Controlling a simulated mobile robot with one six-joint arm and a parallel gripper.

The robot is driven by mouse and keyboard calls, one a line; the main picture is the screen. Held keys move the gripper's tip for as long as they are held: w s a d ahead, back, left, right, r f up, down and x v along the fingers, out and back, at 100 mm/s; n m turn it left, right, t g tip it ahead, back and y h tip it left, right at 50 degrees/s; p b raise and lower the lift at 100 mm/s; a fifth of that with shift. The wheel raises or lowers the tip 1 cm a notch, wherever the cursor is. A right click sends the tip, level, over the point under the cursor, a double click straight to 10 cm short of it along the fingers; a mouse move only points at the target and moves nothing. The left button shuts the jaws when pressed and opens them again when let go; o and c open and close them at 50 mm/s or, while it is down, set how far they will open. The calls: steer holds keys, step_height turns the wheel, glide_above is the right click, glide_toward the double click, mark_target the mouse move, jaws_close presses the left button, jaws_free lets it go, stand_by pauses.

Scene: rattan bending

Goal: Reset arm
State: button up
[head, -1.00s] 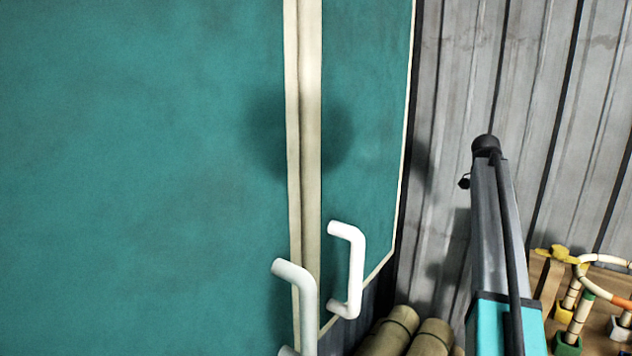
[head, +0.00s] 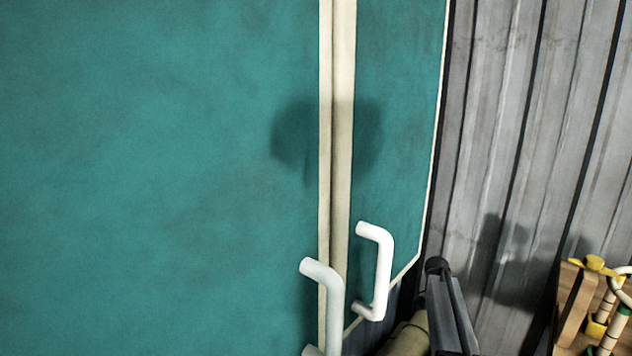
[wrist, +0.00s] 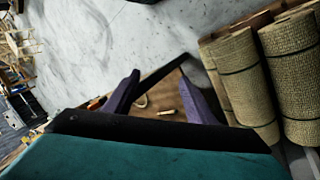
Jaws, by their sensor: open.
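In the wrist view my gripper (wrist: 160,92) shows two purple-dark fingers set apart, open, with nothing between them. Behind them is a brown wooden surface with a small pale curved piece on it. My gripper's fingers do not show in the head view. There, a dark grey part of my arm stands at the lower middle right, just right of the white door handles.
A teal double door (head: 160,180) with two white handles (head: 383,270) fills the left. Rolled woven mats (wrist: 240,75) stand at the right in the wrist view. A wooden rack with rattan pieces (head: 598,300) is at lower right, before a corrugated grey wall (head: 520,130).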

steer(key=s+a+f+n+g, duration=0.1)
steer(key=s+a+f+n, duration=0.2)
steer(key=s+a+f, duration=0.55)
steer(key=s+a+f+n+g, duration=0.1)
steer(key=s+a+f+n, duration=0.1)
steer(key=s+a+f, duration=0.7)
steer(key=s+a+f+n+y, duration=0.1)
steer(key=s+a+f+n, duration=0.1)
steer(key=s, duration=0.5)
steer(key=s+a+f+n+t, duration=0.1)
steer(key=s+a+f+n, duration=0.1)
steer(key=s+f+n, duration=0.3)
steer(key=s+a+f+n+y, duration=0.1)
steer(key=s+a+f+n, duration=0.2)
steer(key=s+f, duration=0.3)
steer(key=s+n, duration=0.1)
steer(key=s, duration=0.3)
steer(key=shift+s+f+t+y, duration=0.15)
steer(key=shift+s+t+y, duration=0.15)
steer(key=c, duration=0.5)
